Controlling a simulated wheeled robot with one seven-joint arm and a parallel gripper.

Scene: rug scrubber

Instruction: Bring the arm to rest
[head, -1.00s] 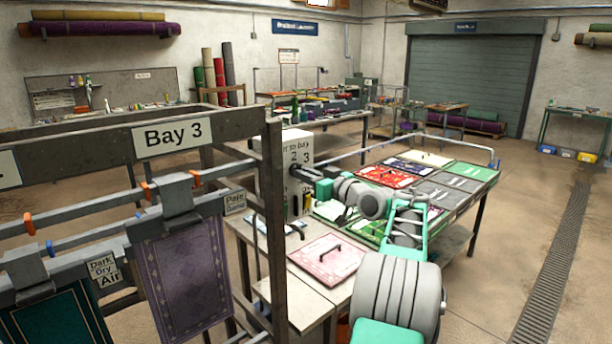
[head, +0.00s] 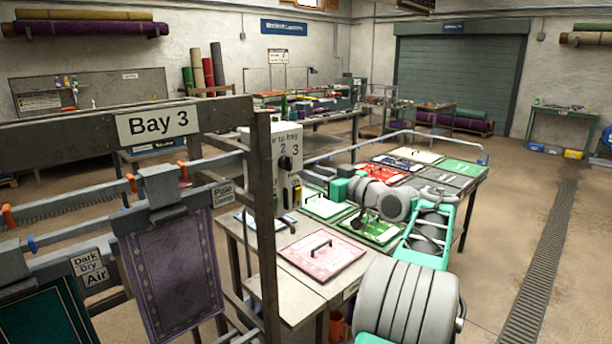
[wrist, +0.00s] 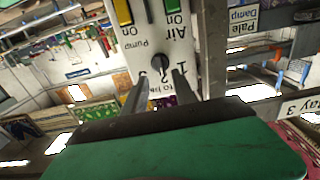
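My arm reaches from the lower right of the head view toward the white control box (head: 262,152). My gripper (wrist: 159,76) is open and empty, its two dark fingers spread in the wrist view. In the head view its green body (head: 339,190) is right of the box, and its fingertips are hard to make out. A dark round knob (head: 287,163) sits on the box beside the numbers 2 and 3. In the wrist view the knob (wrist: 160,62) appears beyond the fingertips, between them, and looks clear of them. Its exact setting cannot be read.
The Bay 3 frame (head: 262,230) with hanging rugs (head: 175,265) stands at the left, close to the box. A table under my arm holds a pink handled panel (head: 322,252) and several coloured panels. Open floor (head: 510,215) lies to the right.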

